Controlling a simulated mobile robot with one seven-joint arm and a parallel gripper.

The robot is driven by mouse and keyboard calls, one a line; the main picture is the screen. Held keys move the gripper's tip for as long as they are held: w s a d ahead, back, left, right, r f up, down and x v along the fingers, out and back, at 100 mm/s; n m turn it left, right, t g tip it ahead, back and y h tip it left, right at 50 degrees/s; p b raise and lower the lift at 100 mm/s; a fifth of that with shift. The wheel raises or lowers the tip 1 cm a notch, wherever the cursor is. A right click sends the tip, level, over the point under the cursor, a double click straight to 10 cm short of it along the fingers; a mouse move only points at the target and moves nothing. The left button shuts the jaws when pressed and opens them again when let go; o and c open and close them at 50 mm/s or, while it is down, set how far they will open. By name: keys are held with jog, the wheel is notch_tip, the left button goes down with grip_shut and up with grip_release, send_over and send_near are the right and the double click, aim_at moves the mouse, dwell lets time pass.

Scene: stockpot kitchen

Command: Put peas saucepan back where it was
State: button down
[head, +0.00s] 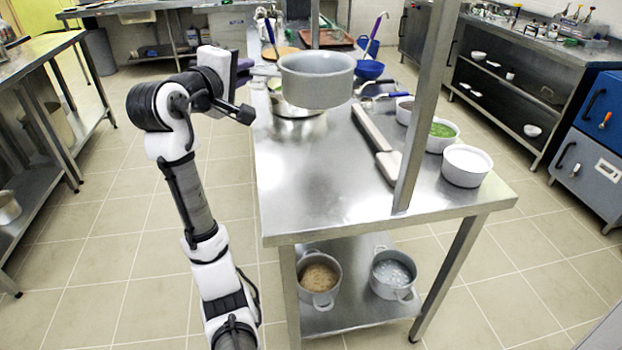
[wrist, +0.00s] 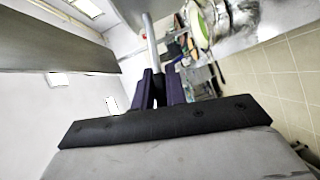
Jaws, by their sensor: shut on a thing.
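A grey saucepan (head: 317,88) is in the air above the near-left part of the steel table in the head view, roughly upright. The part of its inside that shows looks bare. My gripper (head: 243,68) is to its left. In the wrist view my purple fingers (wrist: 160,90) are shut on a thin grey handle (wrist: 150,42). A steel stockpot (head: 298,128) stands on the table below the saucepan and is partly hidden by it. Green contents show in a round steel vessel (wrist: 200,22) at the top of the wrist view.
Several round containers stand along the table's right side, one with green contents (head: 442,132), one white (head: 467,166). A long grey bar (head: 372,135) lies left of them. An upright post (head: 425,110) rises at the right. Two pots (head: 318,283) (head: 392,276) stand on the lower shelf.

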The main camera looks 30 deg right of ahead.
notch_tip(320, 180, down, 20)
dwell(0.6)
jog(key=shift+f, duration=0.1)
jog(key=c, duration=1.9)
grip_release()
jog(key=shift+f, duration=0.1)
jog(key=o, duration=0.5)
jog(key=shift+c, duration=0.2)
jog(key=shift+r, duration=0.25)
jog(key=b+v, duration=0.1)
jog(key=v, duration=1.1)
jog(key=shift+a, duration=0.1)
